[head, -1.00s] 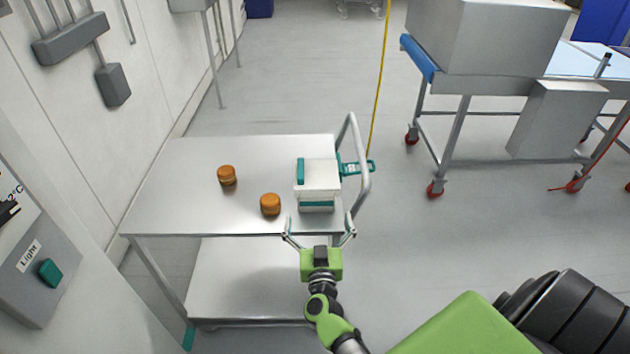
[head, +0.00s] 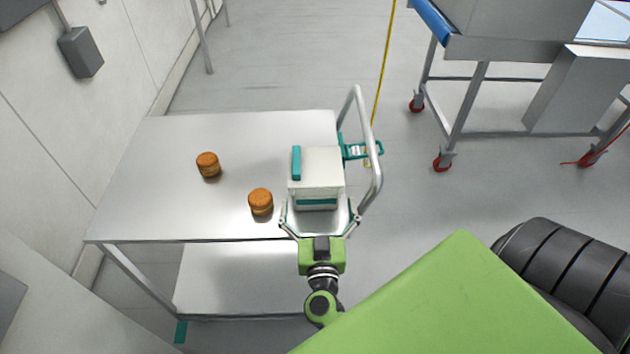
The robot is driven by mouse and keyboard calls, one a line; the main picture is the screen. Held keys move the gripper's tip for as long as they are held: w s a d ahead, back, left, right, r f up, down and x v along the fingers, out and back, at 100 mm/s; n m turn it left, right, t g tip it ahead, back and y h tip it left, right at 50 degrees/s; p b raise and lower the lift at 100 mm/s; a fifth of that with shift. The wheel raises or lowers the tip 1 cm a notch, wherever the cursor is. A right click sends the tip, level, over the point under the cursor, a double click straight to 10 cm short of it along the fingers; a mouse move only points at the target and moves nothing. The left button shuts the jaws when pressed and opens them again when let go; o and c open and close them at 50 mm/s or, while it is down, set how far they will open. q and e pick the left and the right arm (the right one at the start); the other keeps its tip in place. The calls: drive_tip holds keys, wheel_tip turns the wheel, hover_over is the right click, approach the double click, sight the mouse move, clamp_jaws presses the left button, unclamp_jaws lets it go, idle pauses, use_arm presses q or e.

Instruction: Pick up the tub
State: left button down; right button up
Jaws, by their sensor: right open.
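The tub (head: 317,174) is a white box with teal trim, standing upright near the right end of a steel cart top (head: 150,190). My right gripper (head: 319,215) is at the cart's front edge, right at the near side of the tub. Its two fingers are spread open, one towards each side of the tub's near face. I cannot tell whether they touch it. My left gripper is not in view.
Two orange-brown filled rounds, one farther back (head: 208,164) and one nearer (head: 260,201), stand left of the tub. A push handle (head: 376,165) with a teal fitting (head: 357,151) rises at the cart's right end. The cart top's left part is clear.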

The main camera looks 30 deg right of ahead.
sight(317, 198)
drive_tip(key=shift+x, duration=0.85)
drive_tip(key=shift+w+d+f, duration=0.15)
drive_tip(key=shift+w+d, duration=0.05)
drive_tip(key=shift+w, duration=0.15)
drive_tip(key=shift+w+d+b, duration=0.25)
drive_tip(key=shift+w+b, duration=0.15)
drive_tip(key=shift+w, duration=0.1)
drive_tip(key=b+x, duration=0.1)
drive_tip(key=x, duration=0.2)
drive_tip(key=shift+w, duration=0.35)
drive_tip(key=shift+w+d, duration=0.2)
drive_tip(key=shift+w, duration=0.05)
drive_tip(key=shift+r, duration=0.25)
drive_tip(key=shift+c, duration=0.4)
drive_tip(key=c, duration=1.6)
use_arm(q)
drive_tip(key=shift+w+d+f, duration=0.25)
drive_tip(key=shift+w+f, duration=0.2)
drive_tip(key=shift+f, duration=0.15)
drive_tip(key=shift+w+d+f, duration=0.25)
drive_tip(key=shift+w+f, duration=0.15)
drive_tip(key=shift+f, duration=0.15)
use_arm(e)
drive_tip(key=shift+r, duration=0.1)
